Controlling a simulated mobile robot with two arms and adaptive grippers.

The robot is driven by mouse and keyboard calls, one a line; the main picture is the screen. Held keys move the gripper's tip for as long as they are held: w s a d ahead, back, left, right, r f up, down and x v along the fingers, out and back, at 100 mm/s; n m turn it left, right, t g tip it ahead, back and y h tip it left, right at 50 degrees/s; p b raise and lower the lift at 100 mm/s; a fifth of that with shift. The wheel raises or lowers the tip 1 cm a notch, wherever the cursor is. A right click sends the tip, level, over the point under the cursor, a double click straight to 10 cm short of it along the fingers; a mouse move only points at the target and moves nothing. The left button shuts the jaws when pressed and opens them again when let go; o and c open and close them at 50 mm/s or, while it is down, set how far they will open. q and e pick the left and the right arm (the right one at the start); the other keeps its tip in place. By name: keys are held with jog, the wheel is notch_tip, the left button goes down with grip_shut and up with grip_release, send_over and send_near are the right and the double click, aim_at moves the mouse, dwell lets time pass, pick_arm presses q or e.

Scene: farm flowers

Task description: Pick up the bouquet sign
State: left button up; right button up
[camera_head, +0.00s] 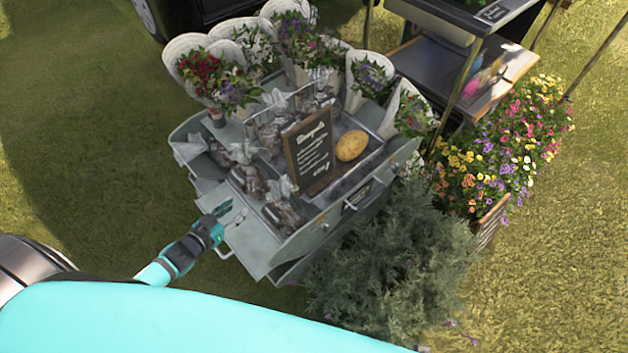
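The bouquet sign (313,155) is a dark board in a wooden frame with white handwriting. My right gripper does not show.
The grey-green cart (262,248) holds several clear-wrapped dark packets (283,217) around the sign. Wrapped bouquets (215,80) line its back edge. A grey-green bush (390,270) stands in front, and a flower planter (490,222) stands right. Grass (90,190) is open at left.

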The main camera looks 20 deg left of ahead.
pick_arm(q)
jog(key=w+d+r+m+t+h+b, duration=0.1)
jog(key=w+d+r+t+h+b, duration=0.15)
jog(key=r, duration=0.35)
jog(key=m+h+b, duration=0.1)
jog(key=m+h, duration=0.1)
jog(key=h, duration=0.2)
send_near(307, 138)
jog(key=x, duration=0.1)
jog(key=b+x, duration=0.1)
jog(key=x, duration=0.2)
jog(key=shift+w+a+f+b, duration=0.1)
jog(key=shift+w+f+b, duration=0.3)
jog(key=shift+w, duration=0.15)
jog(key=shift+b+x, duration=0.55)
jog(key=shift+x, duration=2.3)
jog(key=shift+r, duration=0.1)
grip_shut()
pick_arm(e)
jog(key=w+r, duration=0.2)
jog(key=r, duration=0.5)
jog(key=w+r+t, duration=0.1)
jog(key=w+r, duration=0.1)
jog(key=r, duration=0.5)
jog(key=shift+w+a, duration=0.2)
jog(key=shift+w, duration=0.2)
